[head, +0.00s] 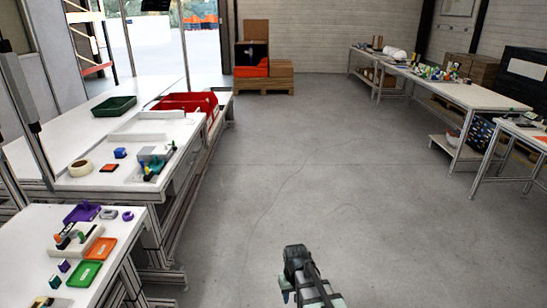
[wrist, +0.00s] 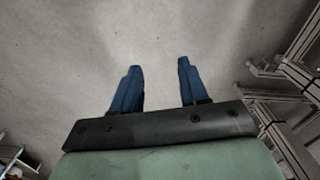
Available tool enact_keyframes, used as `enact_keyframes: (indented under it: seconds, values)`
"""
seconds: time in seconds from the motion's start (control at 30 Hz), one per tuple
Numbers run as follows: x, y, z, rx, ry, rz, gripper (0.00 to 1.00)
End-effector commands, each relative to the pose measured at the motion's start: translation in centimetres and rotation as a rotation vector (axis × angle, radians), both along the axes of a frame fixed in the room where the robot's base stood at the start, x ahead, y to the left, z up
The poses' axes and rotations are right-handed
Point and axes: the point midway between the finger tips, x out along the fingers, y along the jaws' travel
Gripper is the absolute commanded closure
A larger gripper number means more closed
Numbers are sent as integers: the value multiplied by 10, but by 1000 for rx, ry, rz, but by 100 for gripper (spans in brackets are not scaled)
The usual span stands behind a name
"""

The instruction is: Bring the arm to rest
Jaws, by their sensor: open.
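My gripper (wrist: 158,85) shows in the wrist view with its two blue fingers apart and nothing between them. Bare grey floor fills the view past the fingertips. In the head view my arm's end shows at the bottom, right of centre, over open floor, clear of the tables. The fingers are hard to make out there.
White workbenches stand on the left, with a green tray (head: 113,109), red bins (head: 190,102), an orange tray (head: 101,248) and small parts. A long white table (head: 480,97) runs along the right. Boxes on a pallet (head: 263,84) stand at the back. The middle floor (head: 290,170) is clear.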

Motion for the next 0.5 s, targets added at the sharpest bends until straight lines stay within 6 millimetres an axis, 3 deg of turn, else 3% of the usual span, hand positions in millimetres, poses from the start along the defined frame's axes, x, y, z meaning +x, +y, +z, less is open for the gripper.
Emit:
enact_keyframes:
  seconds: [0.03, 0.2, 0.5]
  values:
    - [-12, -20, -3, 0, 1, -42, 56]
    - [-32, -61, -13, 1, 0, -145, 56]
    - [-63, -105, -28, 0, 10, -267, 56]
